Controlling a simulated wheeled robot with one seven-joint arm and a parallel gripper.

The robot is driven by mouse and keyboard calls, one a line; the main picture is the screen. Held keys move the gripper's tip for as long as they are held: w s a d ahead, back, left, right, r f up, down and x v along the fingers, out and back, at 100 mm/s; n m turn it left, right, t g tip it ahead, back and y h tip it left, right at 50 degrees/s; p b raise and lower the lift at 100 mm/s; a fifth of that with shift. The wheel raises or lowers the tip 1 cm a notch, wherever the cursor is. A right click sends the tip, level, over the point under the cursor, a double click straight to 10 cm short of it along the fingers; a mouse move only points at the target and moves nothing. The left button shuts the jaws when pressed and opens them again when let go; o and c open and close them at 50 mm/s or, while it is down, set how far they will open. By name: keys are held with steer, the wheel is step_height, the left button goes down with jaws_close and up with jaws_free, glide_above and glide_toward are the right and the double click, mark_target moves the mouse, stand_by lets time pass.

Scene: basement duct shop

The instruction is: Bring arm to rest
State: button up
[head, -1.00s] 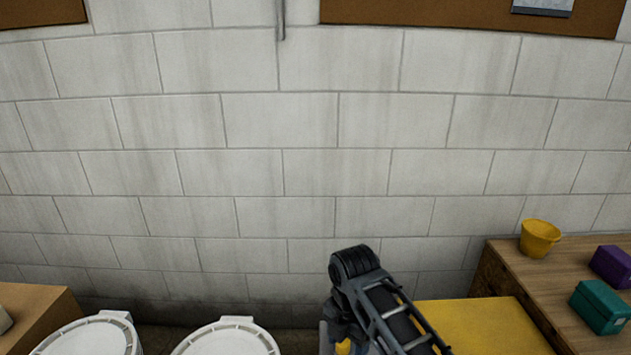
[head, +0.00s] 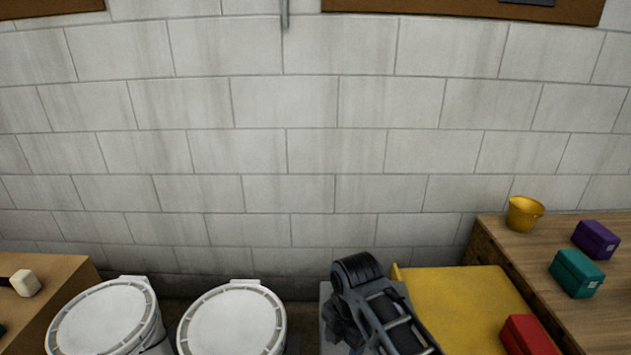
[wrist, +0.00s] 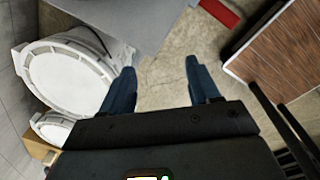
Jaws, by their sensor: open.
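My arm (head: 372,305) rises at the bottom middle of the head view, in front of the block wall. The gripper itself is hidden in that view. In the wrist view my gripper (wrist: 157,88) shows two dark blue fingers, spread apart with nothing between them. Bare concrete floor lies beyond the fingertips.
Two white lidded buckets (head: 103,320) (head: 233,322) stand left of my arm. A yellow surface (head: 465,305) lies to its right, with a red box (head: 527,336) by it. A wooden bench (head: 560,235) holds a yellow bucket (head: 524,213), a teal box (head: 577,273) and a purple box (head: 596,240).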

steer(key=s+a+f+m+t+y, duration=0.3)
steer(key=s+f+m, duration=0.2)
steer(key=s+f, duration=0.4)
steer(key=s+d+r+m+t, duration=0.1)
steer(key=s+d+m+t, duration=0.25)
steer(key=s+m, duration=0.7)
steer(key=s+d+r+m+t+h, duration=0.1)
steer(key=s+d+r+m+t, duration=0.1)
steer(key=s+d+r, duration=0.3)
steer(key=s+d+r+m+t, duration=0.1)
steer(key=s+r+m, duration=0.1)
steer(key=s, duration=0.4)
steer(key=s+d+r+m+t+h, duration=0.1)
steer(key=s+d+r+m+t, duration=0.1)
steer(key=s+d+r, duration=0.3)
steer(key=s+d+r+m+t, duration=0.1)
steer(key=s+r, duration=0.3)
steer(key=r, duration=0.4)
steer(key=s+d+r+m+t+h, duration=0.1)
steer(key=s+d+r+m+t, duration=0.1)
steer(key=s+r, duration=0.3)
step_height(320, 180, up, 3)
steer(key=shift+d+f+m+h, duration=0.15)
steer(key=shift+d+m+h, duration=0.15)
steer(key=shift+d+m, duration=0.45)
steer(key=shift+a, duration=0.1)
